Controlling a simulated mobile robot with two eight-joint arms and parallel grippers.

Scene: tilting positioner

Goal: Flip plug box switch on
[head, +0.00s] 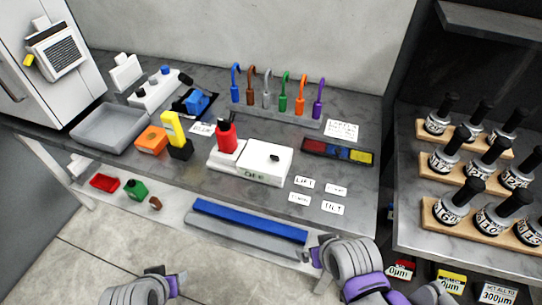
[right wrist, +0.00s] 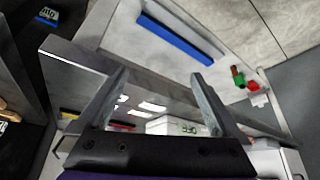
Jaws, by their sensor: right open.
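The white plug box (head: 263,162) stands on the grey bench in the head view. It has a small black switch (head: 274,158) on top and a label on its front that appears to read "OFF". A red and black device (head: 226,136) stands on the white base at its left. My right gripper (head: 318,252) is open and empty, in front of and below the bench's front edge, apart from the box. In the right wrist view, part of the white box (right wrist: 172,126) shows beyond the open fingers (right wrist: 160,92). My left gripper (head: 172,284) is low at the bottom left, far from the box.
White label cards (head: 304,182) lie right of the box. An orange block (head: 151,140) and a yellow tool (head: 175,130) are left. A blue bar (head: 250,221) lies on the lower shelf.

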